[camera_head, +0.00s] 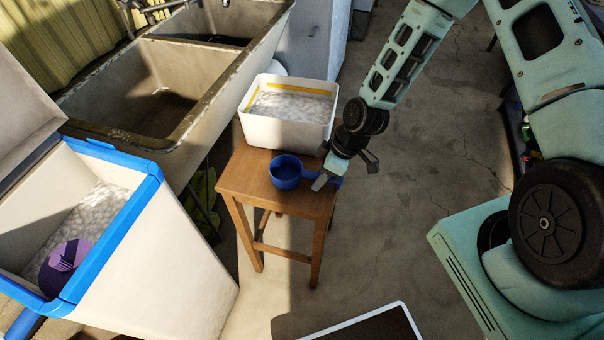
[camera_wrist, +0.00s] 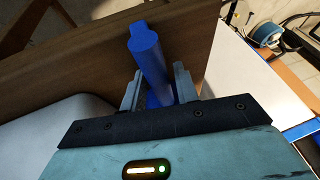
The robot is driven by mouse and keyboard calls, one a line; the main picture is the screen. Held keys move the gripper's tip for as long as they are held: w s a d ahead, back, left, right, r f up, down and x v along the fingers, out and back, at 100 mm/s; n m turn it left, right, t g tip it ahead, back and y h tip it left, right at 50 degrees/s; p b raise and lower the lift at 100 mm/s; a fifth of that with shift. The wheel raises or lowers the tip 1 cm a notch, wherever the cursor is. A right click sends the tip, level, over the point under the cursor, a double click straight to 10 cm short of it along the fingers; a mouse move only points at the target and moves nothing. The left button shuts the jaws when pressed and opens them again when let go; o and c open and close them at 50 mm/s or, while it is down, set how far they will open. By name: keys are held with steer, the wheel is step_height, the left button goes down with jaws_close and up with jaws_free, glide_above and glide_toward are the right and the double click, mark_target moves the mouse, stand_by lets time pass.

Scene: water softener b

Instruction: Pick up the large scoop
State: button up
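A blue scoop (camera_head: 286,183) with a round cup stands on the wooden stool (camera_head: 240,180) in the head view, its handle pointing right towards my gripper (camera_head: 338,178). In the wrist view the blue handle (camera_wrist: 152,65) lies between the two fingers of my gripper (camera_wrist: 157,88). The fingers stand apart on either side of it, with a narrow gap showing at the right finger. The scoop's cup is not seen in the wrist view. A purple round object (camera_head: 66,265), perhaps another scoop, lies in the blue-rimmed bin at the left; I cannot compare their sizes surely.
A white tub (camera_head: 285,128) of pale granules stands on the stool just behind the scoop. The open bin (camera_head: 165,250) is left of the stool, and a concrete sink (camera_head: 180,75) is behind. Bare floor (camera_head: 430,150) lies to the right.

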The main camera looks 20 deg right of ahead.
jaws_close()
steer(key=shift+r, duration=0.1)
step_height(320, 180, up, 8)
steer(key=shift+w+r+b, duration=0.1)
steer(key=shift+r+b, duration=0.1)
steer(key=shift+b, duration=0.2)
steer(key=shift+r, duration=0.7)
